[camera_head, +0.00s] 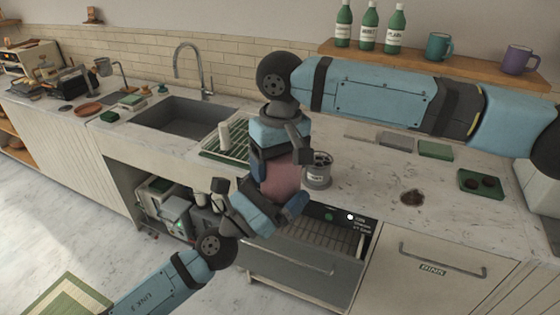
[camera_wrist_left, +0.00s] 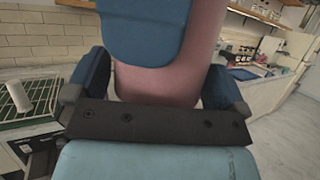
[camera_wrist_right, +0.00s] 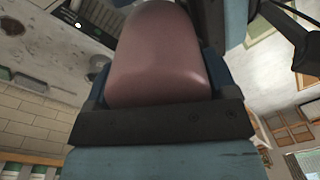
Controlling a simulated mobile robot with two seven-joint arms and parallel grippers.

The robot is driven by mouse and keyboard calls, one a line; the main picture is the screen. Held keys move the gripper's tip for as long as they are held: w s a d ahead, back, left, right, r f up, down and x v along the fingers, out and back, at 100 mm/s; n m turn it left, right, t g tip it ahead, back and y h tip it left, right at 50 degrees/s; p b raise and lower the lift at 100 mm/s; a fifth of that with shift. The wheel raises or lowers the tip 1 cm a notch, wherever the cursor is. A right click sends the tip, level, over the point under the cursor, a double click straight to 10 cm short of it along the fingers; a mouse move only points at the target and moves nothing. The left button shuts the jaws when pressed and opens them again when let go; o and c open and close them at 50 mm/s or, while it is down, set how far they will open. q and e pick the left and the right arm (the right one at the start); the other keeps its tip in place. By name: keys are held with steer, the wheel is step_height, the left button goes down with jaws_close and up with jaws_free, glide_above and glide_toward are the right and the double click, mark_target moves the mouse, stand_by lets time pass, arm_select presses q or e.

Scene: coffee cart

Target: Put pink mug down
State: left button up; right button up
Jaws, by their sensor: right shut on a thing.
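The pink mug (camera_head: 281,180) is held in the air in front of the counter, between my two grippers. It fills the middle of the left wrist view (camera_wrist_left: 160,88) and the right wrist view (camera_wrist_right: 160,60). My right gripper (camera_head: 277,160) comes from above and is shut on the mug. My left gripper (camera_head: 270,200) is at the mug from below, its fingers spread wide on either side of it. A blue finger of my right gripper crosses in front of the mug in the left wrist view. The mug's handle cannot be made out.
A grey labelled tin (camera_head: 317,172) stands on the counter (camera_head: 365,185) just behind the mug. A pulled-out dishwasher rack (camera_head: 320,238) is below. A green drying rack (camera_head: 228,140) and the sink (camera_head: 178,118) are to the left. Counter around the brown stain (camera_head: 412,198) is mostly clear.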

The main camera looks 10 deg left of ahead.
arm_select(q)
steer(key=v, duration=1.2)
step_height(320, 180, down, 14)
steer(key=a+n+y, duration=0.3)
steer(key=n+y, duration=0.6)
steer(key=n, duration=1.2)
steer(key=s+a+f+n+g+y, duration=0.1)
steer(key=s+f+n+g, duration=0.2)
steer(key=s+f+n, duration=0.3)
steer(key=s+a+f+n+g+y, duration=0.1)
steer(key=s+f+n+g, duration=0.2)
steer(key=s+f+n, duration=0.3)
step_height(320, 180, down, 5)
steer(key=n, duration=0.8)
steer(key=shift+s, duration=0.3)
steer(key=shift+r, duration=0.1)
